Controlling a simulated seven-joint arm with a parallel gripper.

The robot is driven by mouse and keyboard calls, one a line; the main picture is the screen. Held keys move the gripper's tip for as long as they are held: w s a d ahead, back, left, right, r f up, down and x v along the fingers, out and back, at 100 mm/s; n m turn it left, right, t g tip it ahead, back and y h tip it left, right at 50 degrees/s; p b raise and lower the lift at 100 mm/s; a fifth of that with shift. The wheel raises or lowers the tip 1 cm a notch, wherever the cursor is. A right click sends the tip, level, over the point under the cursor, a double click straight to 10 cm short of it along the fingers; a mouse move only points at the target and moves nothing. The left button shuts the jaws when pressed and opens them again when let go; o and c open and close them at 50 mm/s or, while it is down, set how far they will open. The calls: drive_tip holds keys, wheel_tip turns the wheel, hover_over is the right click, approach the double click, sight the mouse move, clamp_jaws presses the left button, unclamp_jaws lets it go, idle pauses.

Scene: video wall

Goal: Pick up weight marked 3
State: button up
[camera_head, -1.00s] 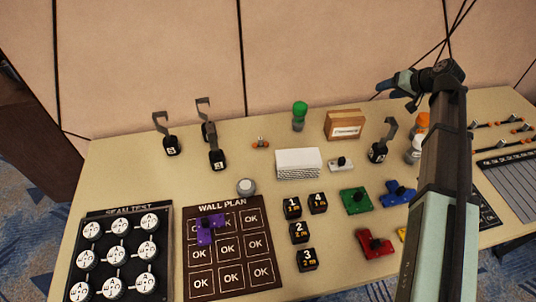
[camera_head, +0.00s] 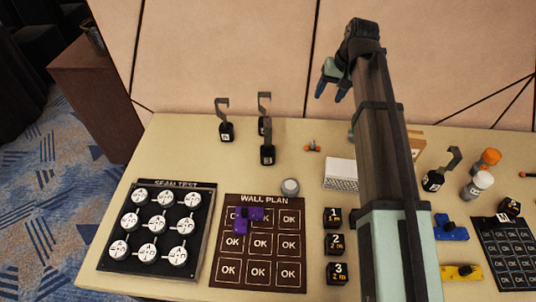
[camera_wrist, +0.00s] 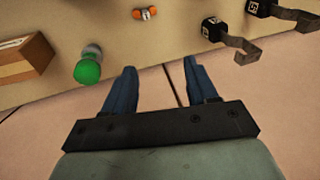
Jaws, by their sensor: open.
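Several black weights with grey hooks stand at the back of the table in the head view: a left one (camera_head: 226,132), a front one (camera_head: 267,155), one partly hidden behind it (camera_head: 261,126), and one far right (camera_head: 433,181). Their white labels are too small to read surely. Two hooked weights show in the wrist view, one nearer (camera_wrist: 212,29) and one at the top edge (camera_wrist: 258,8). My gripper (camera_head: 331,95) is open and empty, raised at the back, right of the left group. Its two blue fingers (camera_wrist: 160,80) show apart in the wrist view.
Black cubes numbered 1 (camera_head: 333,218), 2 (camera_head: 334,244) and 3 (camera_head: 337,273) stand right of the wall plan board (camera_head: 218,275). A green-topped bottle (camera_wrist: 88,66), a cardboard box (camera_wrist: 20,60) and a small orange-ended item (camera_wrist: 145,14) are near my gripper. A white block (camera_head: 340,172) is partly behind my arm.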

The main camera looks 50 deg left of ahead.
sight(268, 123)
drive_tip(key=s+a+r+n+h, duration=0.15)
drive_tip(key=s+a, duration=0.25)
drive_tip(key=s, duration=0.4)
drive_tip(key=s+a+r+h, duration=0.15)
drive_tip(key=s+a, duration=0.25)
drive_tip(key=s, duration=0.4)
drive_tip(key=f, duration=0.8)
drive_tip(key=shift+a, duration=0.2)
drive_tip(key=shift+m, duration=0.25)
drive_tip(key=shift+s+f, duration=0.2)
drive_tip(key=shift+f, duration=1.15)
drive_tip(key=shift+s+f, duration=0.2)
drive_tip(key=shift+f, duration=1.1)
drive_tip(key=shift+c, duration=0.4)
clamp_jaws()
drive_tip(key=shift+r, duration=0.1)
